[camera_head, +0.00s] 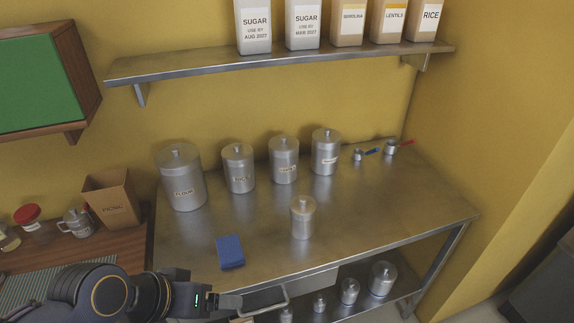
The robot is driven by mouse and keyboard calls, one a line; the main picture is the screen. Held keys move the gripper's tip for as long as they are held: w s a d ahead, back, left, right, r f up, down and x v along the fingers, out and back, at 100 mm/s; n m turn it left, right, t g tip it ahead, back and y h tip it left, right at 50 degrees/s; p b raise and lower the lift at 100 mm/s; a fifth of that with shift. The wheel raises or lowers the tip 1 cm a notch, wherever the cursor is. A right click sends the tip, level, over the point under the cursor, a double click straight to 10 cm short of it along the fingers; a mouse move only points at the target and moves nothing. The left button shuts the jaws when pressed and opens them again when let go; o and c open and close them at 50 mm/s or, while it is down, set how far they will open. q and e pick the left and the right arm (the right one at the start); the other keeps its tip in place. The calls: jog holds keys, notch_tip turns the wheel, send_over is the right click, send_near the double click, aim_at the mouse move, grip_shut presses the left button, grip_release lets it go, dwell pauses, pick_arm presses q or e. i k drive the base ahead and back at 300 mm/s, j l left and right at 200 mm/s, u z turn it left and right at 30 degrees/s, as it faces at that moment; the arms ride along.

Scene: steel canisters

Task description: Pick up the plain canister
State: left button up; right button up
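A plain steel canister (303,218) with a knobbed lid stands upright near the middle of the steel table (265,240). I see no label on the side facing me. Behind it stand labelled steel canisters: a large one marked FLOUR (182,180), one with a small label (239,169), another labelled one (284,161) and a taller one (325,153). My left gripper (262,300) is low at the front edge of the table, in front of and apart from the plain canister. My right gripper is out of view.
A blue folded cloth (230,252) lies left of the plain canister. Small measuring cups (391,147) lie at the back right. Smaller canisters (381,278) stand on the lower shelf. A wall shelf (290,61) with sugar and other packets hangs above. The table's right side is clear.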

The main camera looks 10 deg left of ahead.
aim_at(300, 228)
jog(key=i+u, duration=0.3)
jog(key=u, duration=0.2)
jog(key=i+l+u, duration=0.15)
jog(key=u, duration=0.35)
jog(key=i, duration=0.15)
